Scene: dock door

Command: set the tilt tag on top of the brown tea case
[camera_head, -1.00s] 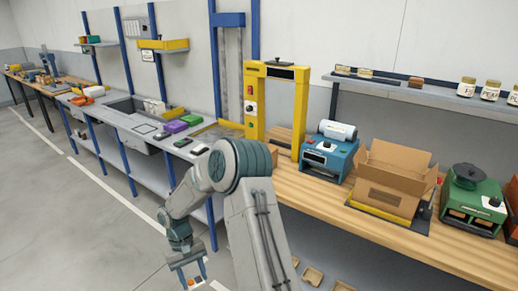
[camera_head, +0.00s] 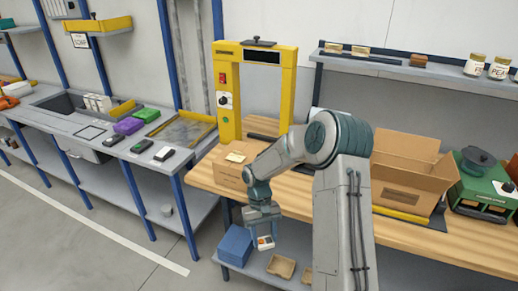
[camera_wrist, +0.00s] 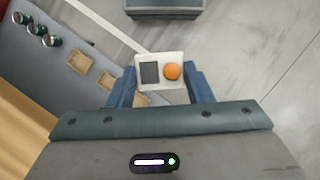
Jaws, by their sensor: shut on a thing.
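The tilt tag is a small white block with a grey square and an orange dot; it shows in the wrist view (camera_wrist: 160,70) and in the head view (camera_head: 265,242). My gripper (camera_head: 264,240) is shut on it, one finger at each side, and holds it in front of the bench, below the top's height. A closed brown box, which looks like the brown tea case (camera_head: 229,174), stands on the bench's left end, above and left of my gripper. A small pale yellowish piece (camera_head: 236,157) lies on its top. My arm hides part of its right side.
A yellow frame (camera_head: 228,110) stands behind the brown box. An open cardboard box (camera_head: 405,185) and a green machine (camera_head: 480,185) stand farther right on the wooden bench (camera_head: 450,240). A blue box (camera_head: 235,245) and trays (camera_head: 281,266) sit on the lower shelf.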

